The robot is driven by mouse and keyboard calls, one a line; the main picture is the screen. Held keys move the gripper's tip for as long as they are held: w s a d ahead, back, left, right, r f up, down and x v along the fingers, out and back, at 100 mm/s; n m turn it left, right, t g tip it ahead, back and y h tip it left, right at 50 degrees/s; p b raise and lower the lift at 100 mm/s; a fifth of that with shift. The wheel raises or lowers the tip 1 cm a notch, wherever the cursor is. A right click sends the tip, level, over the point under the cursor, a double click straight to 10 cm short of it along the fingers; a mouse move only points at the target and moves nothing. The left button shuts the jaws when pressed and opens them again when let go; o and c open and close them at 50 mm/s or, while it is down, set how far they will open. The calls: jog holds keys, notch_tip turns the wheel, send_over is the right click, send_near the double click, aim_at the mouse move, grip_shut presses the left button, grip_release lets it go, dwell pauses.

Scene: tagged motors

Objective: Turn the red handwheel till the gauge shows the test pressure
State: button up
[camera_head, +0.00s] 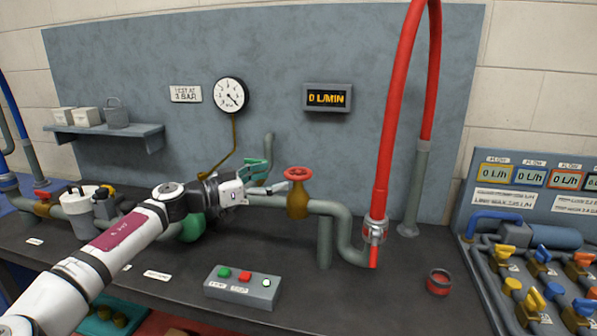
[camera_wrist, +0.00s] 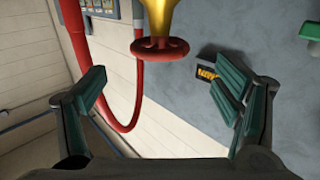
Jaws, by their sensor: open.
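The red handwheel (camera_head: 298,174) sits on top of a brass valve (camera_head: 297,200) in the grey pipe at the middle of the bench. My gripper (camera_head: 272,177) is just left of the handwheel, open and empty, with no visible contact. In the wrist view the handwheel (camera_wrist: 160,49) is at the top centre, beyond the open fingers (camera_wrist: 160,88). The round white gauge (camera_head: 229,95) is on the back panel; its dark needle points to the lower right, but its numbers are too small to read. A sign (camera_head: 186,93) beside it seems to read "TEST AT 3 BAR".
A display (camera_head: 327,98) reads 0 L/MIN. A red hose (camera_head: 397,110) rises right of the valve. A button box (camera_head: 242,287) and a red cup (camera_head: 438,282) stand on the bench. A flow panel with several valves (camera_head: 540,265) is at right.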

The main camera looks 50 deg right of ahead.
aim_at(298, 171)
jog(key=p+x, duration=0.1)
jog(key=x, duration=0.7)
jog(key=c, duration=1.2)
